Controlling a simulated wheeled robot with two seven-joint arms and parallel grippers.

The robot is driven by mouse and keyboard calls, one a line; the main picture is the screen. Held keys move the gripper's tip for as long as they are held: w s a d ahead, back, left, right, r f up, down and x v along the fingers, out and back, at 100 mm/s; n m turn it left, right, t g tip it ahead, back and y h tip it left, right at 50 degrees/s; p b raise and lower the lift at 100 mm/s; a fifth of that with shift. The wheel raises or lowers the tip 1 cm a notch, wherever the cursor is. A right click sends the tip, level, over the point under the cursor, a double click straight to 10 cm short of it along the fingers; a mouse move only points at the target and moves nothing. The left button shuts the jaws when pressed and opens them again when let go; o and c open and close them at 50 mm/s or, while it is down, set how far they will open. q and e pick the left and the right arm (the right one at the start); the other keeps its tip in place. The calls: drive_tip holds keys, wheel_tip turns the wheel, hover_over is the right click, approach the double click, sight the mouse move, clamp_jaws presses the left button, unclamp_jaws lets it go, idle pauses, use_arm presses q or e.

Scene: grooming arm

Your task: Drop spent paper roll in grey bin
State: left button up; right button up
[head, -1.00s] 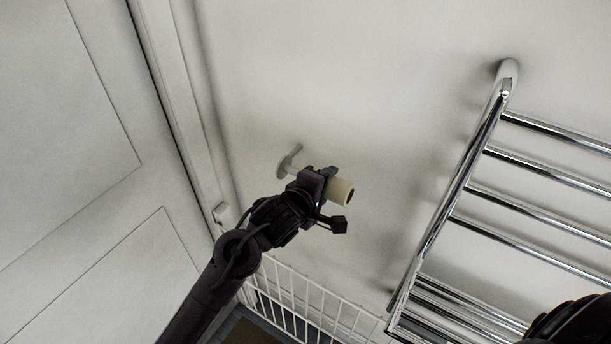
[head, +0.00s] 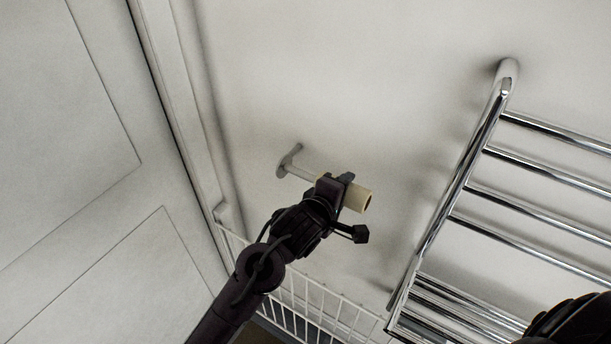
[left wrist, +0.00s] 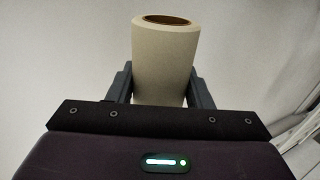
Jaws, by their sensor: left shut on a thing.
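The spent paper roll (head: 357,198) is a beige cardboard tube with a dark open end. It also shows in the left wrist view (left wrist: 166,62), between the two fingers. My left gripper (head: 341,192) is shut on it. The wall holder (head: 292,165) is a grey peg with a round base and a rod pointing toward the gripper. The rod's end meets the gripper's outline, so I cannot tell whether the tube is still around its tip. My right gripper is not in view; part of a dark arm of mine shows at the lower right. No grey bin shows.
A chrome towel rail (head: 452,205) with several bars stands at the right. A white wire rack (head: 300,298) is below the gripper. A white panelled door (head: 90,190) fills the left. The wall between gripper and rail is clear.

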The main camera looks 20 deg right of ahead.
use_arm(q)
drive_tip(key=shift+s+d, duration=0.45)
drive_tip(key=shift+s, duration=0.1)
